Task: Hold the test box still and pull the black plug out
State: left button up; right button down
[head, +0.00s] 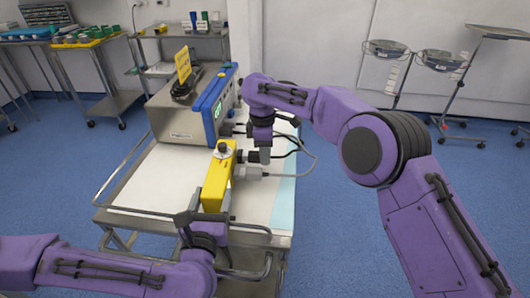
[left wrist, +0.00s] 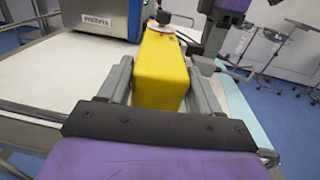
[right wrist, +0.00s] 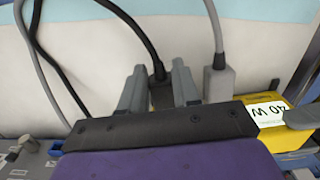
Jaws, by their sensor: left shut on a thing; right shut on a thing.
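The yellow test box (head: 217,180) stands on the white-topped cart in front of the blue-fronted machine. My left gripper (head: 203,216) is shut on the near end of the test box; the left wrist view shows its fingers on both sides of the yellow box (left wrist: 161,75). My right gripper (head: 262,153) is beside the box's right side. In the right wrist view its fingers are closed around the black plug (right wrist: 160,90), mostly hidden, with a black cable running from it. A grey plug (right wrist: 218,82) with a grey cable is next to it.
The blue-fronted machine (head: 185,108) with a yellow card on top stands at the cart's back. Cables loop over the right side of the cart top (head: 150,185). Steel trolleys stand along the walls. Open blue floor lies to the right.

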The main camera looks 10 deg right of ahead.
jog(key=shift+s+d, duration=0.1)
jog(key=shift+d, duration=0.55)
dwell(0.3)
jog(key=shift+s+d, duration=0.1)
jog(key=shift+d, duration=0.25)
jog(key=shift+d, duration=0.1)
jog(key=shift+s+d, duration=0.15)
jog(key=shift+d, duration=0.25)
pick_arm(q)
jog(key=shift+f, duration=0.1)
pick_arm(e)
jog(key=shift+d, duration=0.15)
jog(key=shift+s+d, duration=0.25)
jog(key=shift+d, duration=0.6)
pick_arm(q)
jog(key=o, duration=1.4)
pick_arm(e)
notch_tip(320, 180, up, 8)
jog(key=d, duration=0.2)
jog(key=shift+s+f, duration=0.2)
jog(key=shift+f, duration=0.05)
